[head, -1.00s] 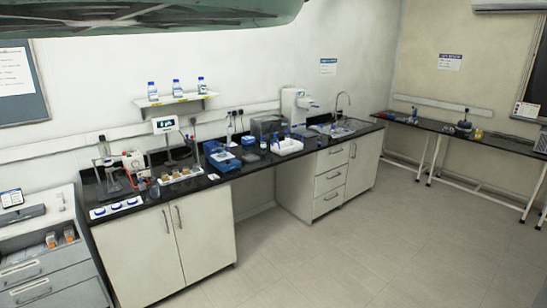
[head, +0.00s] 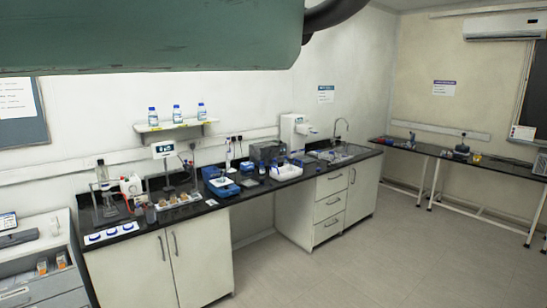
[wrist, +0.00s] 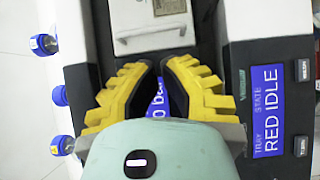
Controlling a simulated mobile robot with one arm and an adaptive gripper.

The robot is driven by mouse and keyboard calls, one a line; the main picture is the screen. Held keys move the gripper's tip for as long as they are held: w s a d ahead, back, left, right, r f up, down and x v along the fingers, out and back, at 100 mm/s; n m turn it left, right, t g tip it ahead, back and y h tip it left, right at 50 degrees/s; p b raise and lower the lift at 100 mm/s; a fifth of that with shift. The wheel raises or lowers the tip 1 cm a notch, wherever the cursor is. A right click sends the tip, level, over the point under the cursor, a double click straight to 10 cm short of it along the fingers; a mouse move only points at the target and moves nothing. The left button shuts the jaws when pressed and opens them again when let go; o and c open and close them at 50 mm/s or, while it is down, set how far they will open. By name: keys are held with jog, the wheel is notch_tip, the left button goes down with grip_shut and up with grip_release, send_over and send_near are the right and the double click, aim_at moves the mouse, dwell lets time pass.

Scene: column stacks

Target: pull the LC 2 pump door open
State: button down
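In the wrist view, a pale front panel (wrist: 125,14) with a metal bar handle (wrist: 150,33) shows at the top, just beyond my fingertips. I cannot read a name on it, so I cannot tell whether it is the LC 2 pump door. My gripper (wrist: 160,68) has yellow ribbed fingers with dark pads. They stand apart with a narrow gap and hold nothing. A blue label, partly hidden, shows in the gap. The handle is not between the fingers. The head view shows neither my gripper nor a pump door that I can make out.
In the wrist view, a dark unit with a blue screen (wrist: 268,110) reading "RED IDLE" is at right, and blue-capped bottles (wrist: 60,95) are at left. In the head view, a bench with cabinets (head: 195,260) holds lab equipment; floor (head: 330,275) in front is clear.

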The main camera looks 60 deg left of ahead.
jog(key=shift+p+x, duration=1.25)
jog(key=shift+x, duration=1.5)
jog(key=shift+s+f, duration=0.1)
